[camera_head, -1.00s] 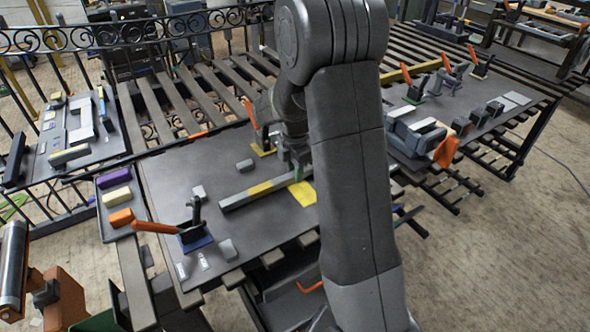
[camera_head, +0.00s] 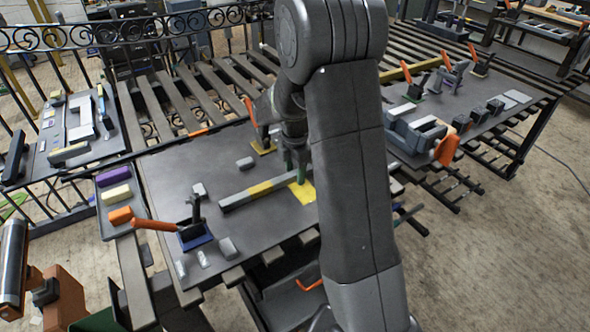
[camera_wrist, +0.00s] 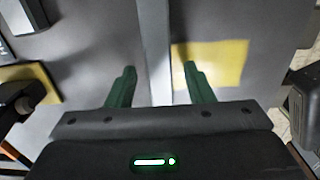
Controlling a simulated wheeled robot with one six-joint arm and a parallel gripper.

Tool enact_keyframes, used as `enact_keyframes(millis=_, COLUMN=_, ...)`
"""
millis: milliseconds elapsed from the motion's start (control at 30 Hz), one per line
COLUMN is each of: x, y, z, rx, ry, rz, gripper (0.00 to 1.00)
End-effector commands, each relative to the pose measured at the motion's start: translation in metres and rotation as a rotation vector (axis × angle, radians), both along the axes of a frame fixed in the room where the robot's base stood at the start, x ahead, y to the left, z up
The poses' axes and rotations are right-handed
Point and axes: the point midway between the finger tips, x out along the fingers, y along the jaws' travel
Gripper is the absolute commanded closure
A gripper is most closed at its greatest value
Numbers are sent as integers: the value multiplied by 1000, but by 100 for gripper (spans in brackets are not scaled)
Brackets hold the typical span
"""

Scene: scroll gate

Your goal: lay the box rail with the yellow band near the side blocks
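The grey box rail with the yellow band (camera_head: 237,199) lies on the dark worktable (camera_head: 180,165), its right end by a yellow patch (camera_head: 305,194). My gripper (camera_head: 296,172) is at the rail's right part, partly hidden behind my arm. In the wrist view, the green fingers (camera_wrist: 160,80) are apart, one on each side of the grey rail (camera_wrist: 154,40), with a gap visible on the right. Small grey blocks stand beside the rail: one behind (camera_head: 245,163), one left (camera_head: 199,189), one in front (camera_head: 228,247). I cannot tell which are the side blocks.
An orange-handled clamp on a blue base (camera_head: 195,238) stands at the table's front left; another on a yellow base (camera_head: 263,146) stands behind the rail. A side tray (camera_head: 118,200) holds purple, cream and orange blocks. A second work area with grey fixtures (camera_head: 415,130) is right of my arm.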

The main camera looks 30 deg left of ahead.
Motion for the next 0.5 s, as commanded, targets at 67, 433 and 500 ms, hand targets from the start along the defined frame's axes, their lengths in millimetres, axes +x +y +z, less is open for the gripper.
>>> enact_keyframes(millis=67, x=0, y=0, z=0, rx=-1, ry=0, rz=0, gripper=52)
enact_keyframes(millis=433, x=0, y=0, z=32, rx=3, ry=-1, rz=0, gripper=52)
enact_keyframes(millis=500, x=1, y=1, z=49, rx=5, ry=-4, rz=0, gripper=52)
